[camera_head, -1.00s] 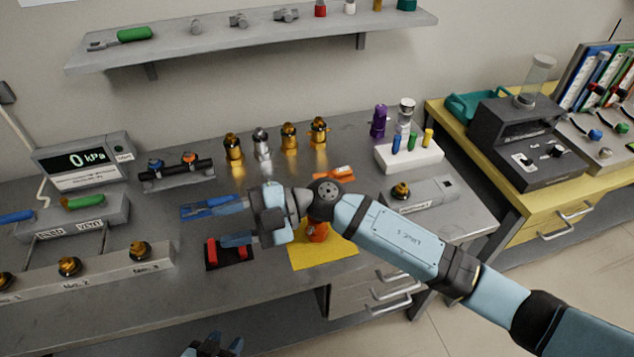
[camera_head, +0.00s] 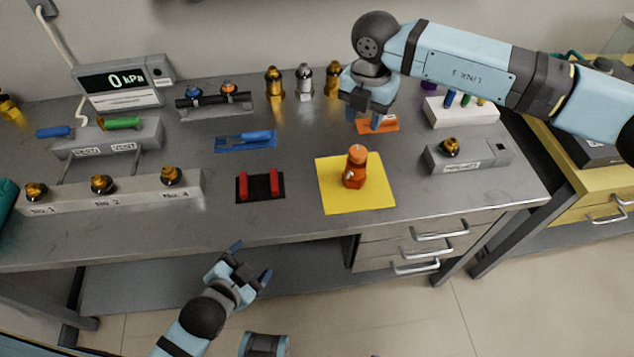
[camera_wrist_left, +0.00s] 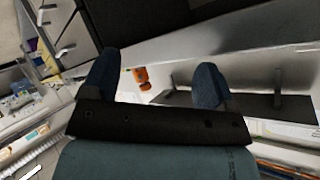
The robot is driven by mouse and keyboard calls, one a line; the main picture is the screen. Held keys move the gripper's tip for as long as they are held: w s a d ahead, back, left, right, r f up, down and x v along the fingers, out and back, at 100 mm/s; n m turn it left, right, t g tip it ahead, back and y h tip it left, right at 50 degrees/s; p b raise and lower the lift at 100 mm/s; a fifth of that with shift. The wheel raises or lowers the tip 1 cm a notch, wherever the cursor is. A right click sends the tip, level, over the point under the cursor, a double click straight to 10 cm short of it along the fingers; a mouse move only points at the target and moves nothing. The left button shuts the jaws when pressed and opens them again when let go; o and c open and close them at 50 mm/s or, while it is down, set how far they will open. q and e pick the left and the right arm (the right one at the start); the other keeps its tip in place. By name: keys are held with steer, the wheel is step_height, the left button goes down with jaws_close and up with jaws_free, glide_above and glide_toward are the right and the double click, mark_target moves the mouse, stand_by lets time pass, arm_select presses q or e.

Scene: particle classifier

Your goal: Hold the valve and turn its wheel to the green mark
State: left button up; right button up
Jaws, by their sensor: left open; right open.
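An orange valve-like body (camera_head: 355,165) stands upright on a yellow mat (camera_head: 335,200). A small silver part shows on its side; I cannot make out a wheel or green mark clearly. My right gripper (camera_head: 370,113) is open, pointing down behind the mat and above an orange tray (camera_head: 388,125). My left gripper (camera_head: 252,262) is open and empty in front of the table's front edge, left of and below the mat. Its two fingers also show in the left wrist view (camera_wrist_left: 155,83), with red-orange blocks (camera_wrist_left: 142,78) seen beyond them.
A black pad with two red blocks (camera_head: 274,184) lies left of the mat. A blue tray (camera_head: 230,144) with a blue-handled tool is behind it. Gold valves sit on a numbered rail (camera_head: 135,195) at left. A grey block (camera_head: 485,155) stands at right.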

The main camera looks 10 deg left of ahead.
mark_target(348, 173)
arm_select(q)
steer(key=w+r+m+t, duration=0.4)
steer(key=r+m, duration=0.5)
steer(key=m, duration=0.5)
steer(key=w+d+m+h, duration=0.1)
steer(key=w+d+m, duration=0.1)
steer(key=m, duration=0.1)
steer(key=w+d+m+h, duration=0.1)
steer(key=m, duration=0.2)
steer(key=w+d+f+m+h, duration=0.1)
steer(key=w+d+m+h, duration=0.1)
steer(key=m, duration=0.2)
steer(key=shift+w+d+t, duration=0.3)
steer(key=shift+w+t, duration=0.05)
steer(key=shift+t, duration=0.05)
steer(key=w+d+f+m+g+h, duration=0.1)
steer(key=m, duration=0.2)
steer(key=w+d+m+h, duration=0.1)
steer(key=d+m+h, duration=0.1)
steer(key=m, duration=0.2)
steer(key=w+d+f+m+g+h, duration=0.1)
steer(key=m, duration=0.2)
steer(key=shift+w+d+f+m+g, duration=0.2)
steer(key=shift+d+f+m+g, duration=0.1)
steer(key=shift+m, duration=0.1)
steer(key=shift+w+d, duration=0.2)
steer(key=shift+w, duration=0.05)
steer(key=x, duration=1.3)
steer(key=shift+d+r, duration=0.1)
steer(key=shift+d, duration=0.1)
